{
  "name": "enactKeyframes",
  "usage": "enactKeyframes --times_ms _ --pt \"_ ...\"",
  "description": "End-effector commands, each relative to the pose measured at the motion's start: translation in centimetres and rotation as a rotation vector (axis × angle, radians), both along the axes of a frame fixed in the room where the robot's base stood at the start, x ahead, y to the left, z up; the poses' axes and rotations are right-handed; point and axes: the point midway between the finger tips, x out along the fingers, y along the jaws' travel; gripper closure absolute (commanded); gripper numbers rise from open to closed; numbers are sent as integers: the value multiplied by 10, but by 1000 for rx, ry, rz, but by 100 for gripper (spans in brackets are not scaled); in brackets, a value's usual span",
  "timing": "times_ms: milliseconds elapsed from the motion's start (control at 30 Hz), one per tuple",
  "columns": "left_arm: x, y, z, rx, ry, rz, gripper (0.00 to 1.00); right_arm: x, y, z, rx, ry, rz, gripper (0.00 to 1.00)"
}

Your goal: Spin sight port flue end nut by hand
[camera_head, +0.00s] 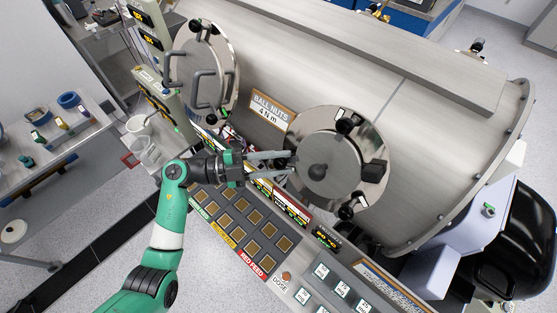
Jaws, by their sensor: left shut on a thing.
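The round metal sight port (330,188) with a dark centre is on the side of the large steel chamber. Black ball nuts sit at its rim, one at the top (345,123) and one at the bottom (347,212). My left gripper (288,161) reaches in from the left, with its long grey fingers at the port's left rim. They are shut on a small dark ball nut there, mostly hidden by the fingertips. My right gripper is out of view.
A black block (375,172) sits at the port's right rim. A second round door (204,60) with bar handles stands upper left. A sign (268,107) reads "BALL NUTS 4 N m". A sloped panel of buttons (240,220) lies below my gripper.

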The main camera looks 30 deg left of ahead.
Motion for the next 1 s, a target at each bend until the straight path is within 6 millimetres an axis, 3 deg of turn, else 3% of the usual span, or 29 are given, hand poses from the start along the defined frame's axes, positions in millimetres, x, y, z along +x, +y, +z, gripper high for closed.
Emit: enactKeyframes --times_ms 100,133,267,667,1000 --pt "-1 -2 2 -2 -4 -8 100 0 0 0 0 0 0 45" --pt "-1 -2 2 -2 -4 -8 57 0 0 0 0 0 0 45" --pt "-1 -2 2 -2 -4 -6 34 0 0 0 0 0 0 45" --pt "-5 7 1 -1 -2 -1 33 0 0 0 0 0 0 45" --pt "-46 69 0 -1 -3 2 33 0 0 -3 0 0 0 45"
